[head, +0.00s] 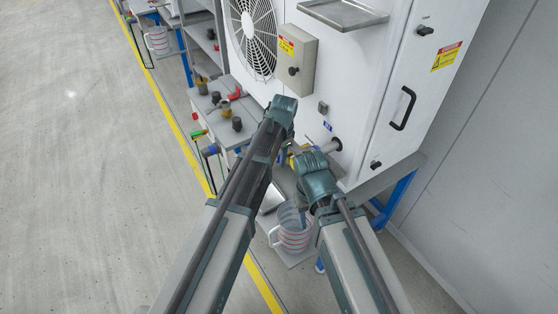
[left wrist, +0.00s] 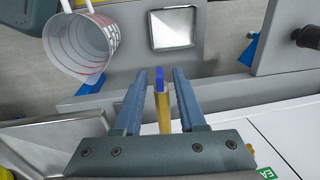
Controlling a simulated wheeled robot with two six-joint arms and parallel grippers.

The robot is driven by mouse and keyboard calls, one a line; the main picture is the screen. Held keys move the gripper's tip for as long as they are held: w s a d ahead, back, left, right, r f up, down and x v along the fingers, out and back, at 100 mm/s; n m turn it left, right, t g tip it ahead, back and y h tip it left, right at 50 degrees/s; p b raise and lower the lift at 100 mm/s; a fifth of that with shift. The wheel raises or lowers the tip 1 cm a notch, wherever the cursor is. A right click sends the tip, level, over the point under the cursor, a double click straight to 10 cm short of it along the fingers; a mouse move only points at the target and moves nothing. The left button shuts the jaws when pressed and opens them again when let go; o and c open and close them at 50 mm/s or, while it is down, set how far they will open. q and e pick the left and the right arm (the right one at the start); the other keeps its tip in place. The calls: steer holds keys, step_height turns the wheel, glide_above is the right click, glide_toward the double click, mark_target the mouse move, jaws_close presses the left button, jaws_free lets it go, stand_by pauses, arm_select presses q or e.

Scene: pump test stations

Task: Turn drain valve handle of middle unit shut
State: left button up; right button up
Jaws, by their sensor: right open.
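The middle unit's drain valve is a brass part (left wrist: 163,115) with a blue handle tip (left wrist: 159,78), shown in the left wrist view. My left gripper (left wrist: 160,80) is open, with one finger on each side of it and a visible gap on both sides. In the head view a bit of the yellow valve (head: 296,150) shows beside the grey pipe stub; my wrists hide much of it. My left gripper (head: 283,148) points down there, mostly hidden by its wrist. My right gripper (head: 303,212) is lower, over the measuring jug, and its fingers are partly hidden.
A clear measuring jug (head: 291,238) with red marks stands on a low shelf; it also shows in the left wrist view (left wrist: 80,45). A square metal tray (left wrist: 172,30) lies beside it. The white cabinet (head: 345,85) rises behind. A side bench (head: 215,118) holds fittings. The floor left is clear.

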arm_select(q)
jaws_close()
stand_by(0.3)
steer(key=shift+s+d+t+y+b, duration=0.1)
steer(key=shift+s+t+y+b, duration=0.1)
steer(key=shift+t+y+b, duration=0.75)
steer(key=shift+p, duration=0.3)
